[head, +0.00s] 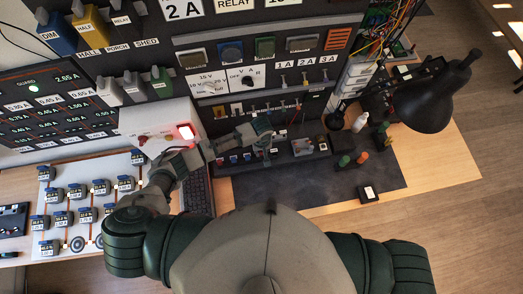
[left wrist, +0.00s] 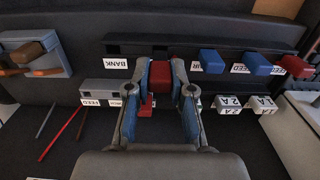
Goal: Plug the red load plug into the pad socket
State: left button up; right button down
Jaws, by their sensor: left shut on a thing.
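A red plug (left wrist: 160,75) sits between the two fingers of my left gripper (left wrist: 161,88) in the left wrist view, which is shut on it. The plug is at the dark rack labelled BANK (left wrist: 128,46); I cannot tell whether it is seated in a slot or just clear of it. In the head view my left gripper (head: 262,136) reaches right over the workbench, above the row of small plugs, and hides the red plug. I cannot pick out the pad socket for certain. My right gripper is outside both views.
Blue plugs (left wrist: 211,61) and another red plug (left wrist: 295,66) line the rack. White-labelled blocks (left wrist: 228,104) stand nearer. A keyboard (head: 198,190), a board of blue-topped modules (head: 75,222) and a black lamp (head: 425,108) surround the bench. The dark mat (head: 290,188) is mostly clear.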

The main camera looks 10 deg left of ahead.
aim_at(261, 154)
pick_arm(q)
jog(key=shift+f+b, duration=0.35)
jog(key=shift+f, duration=1.15)
jog(key=o, duration=1)
jog(key=shift+c, duration=0.2)
notch_tip(261, 154, up, 12)
jog(key=shift+w+f, duration=0.1)
